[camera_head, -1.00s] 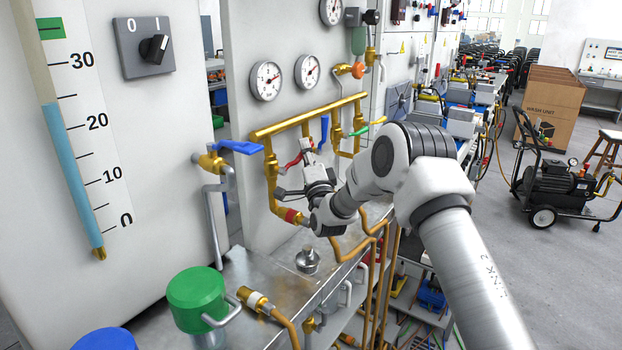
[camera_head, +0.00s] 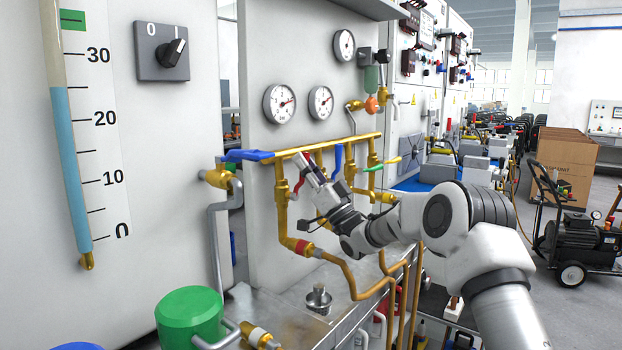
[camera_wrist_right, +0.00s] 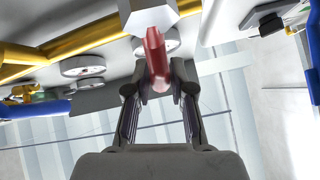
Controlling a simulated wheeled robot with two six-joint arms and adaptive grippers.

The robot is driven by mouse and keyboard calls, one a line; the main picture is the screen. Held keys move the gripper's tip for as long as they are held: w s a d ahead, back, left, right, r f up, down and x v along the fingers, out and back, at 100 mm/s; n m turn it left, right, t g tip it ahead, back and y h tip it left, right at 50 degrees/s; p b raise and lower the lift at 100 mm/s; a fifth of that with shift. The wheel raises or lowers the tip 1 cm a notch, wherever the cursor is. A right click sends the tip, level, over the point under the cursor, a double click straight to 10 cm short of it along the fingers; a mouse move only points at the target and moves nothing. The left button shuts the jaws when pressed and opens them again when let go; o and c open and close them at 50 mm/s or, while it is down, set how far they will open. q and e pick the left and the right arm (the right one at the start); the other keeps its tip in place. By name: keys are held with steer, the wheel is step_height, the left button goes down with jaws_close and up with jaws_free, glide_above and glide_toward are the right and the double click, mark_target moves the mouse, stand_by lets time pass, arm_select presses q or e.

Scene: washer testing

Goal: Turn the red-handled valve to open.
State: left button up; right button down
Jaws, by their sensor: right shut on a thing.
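The red handle (camera_wrist_right: 157,60) lies between the two fingers of my right gripper (camera_wrist_right: 160,90) in the right wrist view, and the fingers are closed around it. In the head view, my right gripper (camera_head: 308,172) is at the brass pipework, and only small parts of the red handle (camera_head: 299,186) show beside the fingers. The rest of the handle and its valve body are hidden by the gripper, so the handle's exact angle cannot be told. My left gripper is not in view.
A blue-handled valve (camera_head: 247,156) is at the left, another blue handle (camera_head: 338,158) is just right of my gripper, and a green handle (camera_head: 383,165) is beyond. Gauges (camera_head: 280,103) hang above.

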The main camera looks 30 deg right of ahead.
steer(key=shift+s+a+r+n+g+y+b, duration=0.1)
steer(key=shift+a+n+g+y+b, duration=0.25)
steer(key=shift+n+y, duration=0.5)
steer(key=shift+s+a+r+n+g+y+b, duration=0.1)
steer(key=shift+n+g+y, duration=0.45)
steer(key=shift+n, duration=0.4)
steer(key=shift+s+a+r+n+g+y+b, duration=0.15)
steer(key=shift+a+n+g+y, duration=0.2)
steer(key=shift+n+y, duration=0.5)
steer(key=shift+d, duration=0.1)
steer(key=c, duration=1.4)
jaws_free()
steer(key=o, duration=0.4)
steer(key=shift+w, duration=0.1)
steer(key=shift+a+f, duration=0.1)
steer(key=shift+a, duration=0.15)
steer(key=shift+d+f, duration=0.1)
